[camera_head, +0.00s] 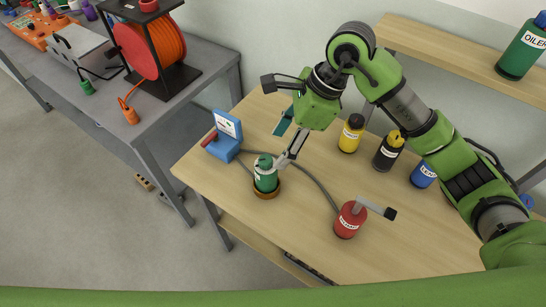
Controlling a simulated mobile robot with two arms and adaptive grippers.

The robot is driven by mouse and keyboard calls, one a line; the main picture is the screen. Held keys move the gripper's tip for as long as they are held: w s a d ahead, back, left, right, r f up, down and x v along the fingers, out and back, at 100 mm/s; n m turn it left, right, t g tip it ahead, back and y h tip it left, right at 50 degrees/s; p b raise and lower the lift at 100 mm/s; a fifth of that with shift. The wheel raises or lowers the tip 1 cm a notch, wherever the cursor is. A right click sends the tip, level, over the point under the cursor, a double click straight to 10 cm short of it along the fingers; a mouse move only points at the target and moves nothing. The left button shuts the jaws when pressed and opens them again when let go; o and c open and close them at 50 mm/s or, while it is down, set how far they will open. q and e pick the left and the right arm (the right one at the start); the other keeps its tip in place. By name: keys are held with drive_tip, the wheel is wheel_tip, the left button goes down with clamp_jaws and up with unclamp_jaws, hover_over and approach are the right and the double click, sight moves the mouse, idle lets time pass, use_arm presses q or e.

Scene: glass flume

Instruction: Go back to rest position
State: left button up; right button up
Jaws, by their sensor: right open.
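My right arm reaches in from the right over the wooden table (300,210). My right gripper (281,147) is open, tilted down, with its lower fingertip close to the top right of a small green bottle (266,177). I cannot tell whether they touch. The bottle stands upright on a round brown base (268,194) near the table's front left. My left gripper is out of view.
A blue device with a gauge (227,128) and a red can with a grey handle (349,221) flank the bottle. A yellow bottle (350,137), a black bottle (386,154) and a blue bottle (423,175) stand behind. A shelf (440,54) is above; a grey bench (205,70) is left.

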drive_tip(key=shift+v, duration=0.8)
